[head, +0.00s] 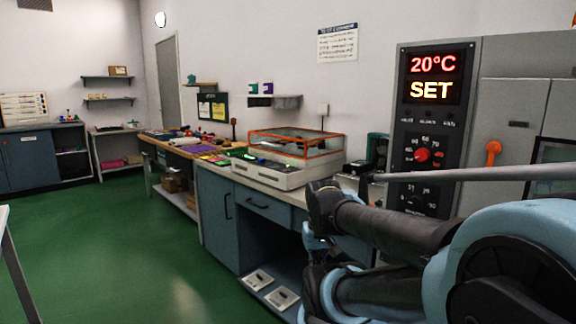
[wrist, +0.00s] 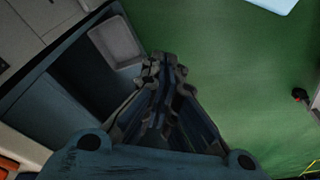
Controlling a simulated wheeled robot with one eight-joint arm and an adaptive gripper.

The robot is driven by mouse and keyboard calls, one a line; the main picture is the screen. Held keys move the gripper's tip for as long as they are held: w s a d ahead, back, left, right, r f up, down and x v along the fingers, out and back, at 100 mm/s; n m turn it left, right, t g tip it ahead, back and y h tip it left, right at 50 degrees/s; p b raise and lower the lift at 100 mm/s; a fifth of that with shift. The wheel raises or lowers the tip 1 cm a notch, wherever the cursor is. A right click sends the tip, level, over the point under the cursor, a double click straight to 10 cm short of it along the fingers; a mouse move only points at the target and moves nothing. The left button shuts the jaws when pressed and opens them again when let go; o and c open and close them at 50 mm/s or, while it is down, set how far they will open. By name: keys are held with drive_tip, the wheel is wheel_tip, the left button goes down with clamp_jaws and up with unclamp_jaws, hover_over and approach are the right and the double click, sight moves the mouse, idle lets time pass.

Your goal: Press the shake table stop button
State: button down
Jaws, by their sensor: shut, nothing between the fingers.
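What looks like the shake table (head: 270,175) is a low white machine with an orange-framed clear lid (head: 300,142), standing on the blue bench in the middle of the head view. A small green light shows at its left end. I cannot pick out its stop button at this size. My gripper (wrist: 158,66) is shut and empty in the wrist view, with green floor and the open bay under a bench beyond it. In the head view my arm reaches in from the right, in front of the bench; the fingertips cannot be made out there.
A grey cabinet with a red display (head: 431,78) and dials stands right of the bench. A wooden-topped table (head: 160,143) with tools is to the left. Pale trays (head: 283,298) lie in the bench's lower bay. The green floor (head: 130,250) at left is clear.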

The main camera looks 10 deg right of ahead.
drive_tip(key=w+a+r+n+t+y, duration=0.2)
drive_tip(key=w+r+n+y, duration=0.15)
drive_tip(key=w+r, duration=1.75)
drive_tip(key=w+d+r+n+t, duration=0.1)
drive_tip(key=w+d+r, duration=0.1)
drive_tip(key=w, duration=0.7)
drive_tip(key=w+d+r+n+t+y, duration=0.1)
drive_tip(key=w+d+r, duration=0.1)
drive_tip(key=w, duration=0.8)
drive_tip(key=w+d+r+n+t, duration=0.1)
drive_tip(key=w+d+r, duration=0.1)
drive_tip(key=w, duration=0.7)
drive_tip(key=shift+w+r+y, duration=0.35)
drive_tip(key=shift+w+r, duration=0.05)
drive_tip(key=shift+r, duration=0.5)
drive_tip(key=shift+n, duration=0.25)
hover_over(288, 169)
drive_tip(key=f, duration=0.6)
drive_tip(key=shift+w+d+f, duration=0.15)
drive_tip(key=shift+w+f, duration=0.15)
drive_tip(key=shift+f, duration=0.1)
wheel_tip(288, 169, down, 3)
drive_tip(key=shift+w+f, duration=0.1)
drive_tip(key=shift+f, duration=0.55)
